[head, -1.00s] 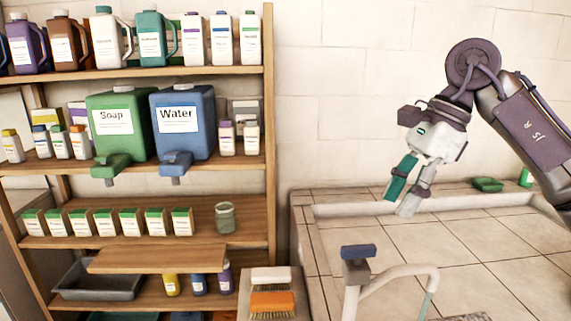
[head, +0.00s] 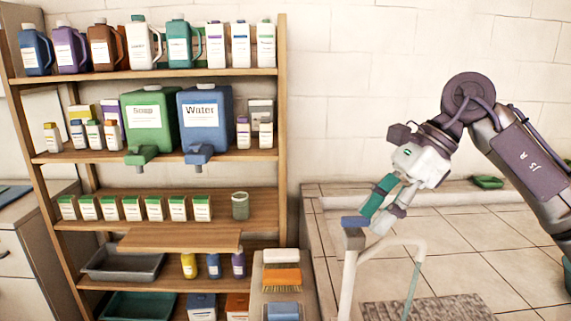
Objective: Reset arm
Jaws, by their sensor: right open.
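My right gripper (head: 373,208) is in the right half of the head view, at the end of my right arm, pointing down and to the left. Its fingers, one of them green, are apart with nothing between them. It shows just above and behind the blue-topped faucet (head: 354,222) in the picture; whether they touch I cannot tell. My left gripper is not in view.
A wooden shelf (head: 185,238) on the left holds jugs, a green soap dispenser (head: 150,122), a blue water dispenser (head: 206,123) and a glass jar (head: 240,206). Brushes (head: 281,279) lie beside it. The tiled counter (head: 460,250) is mostly clear; a green dish (head: 487,182) sits behind.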

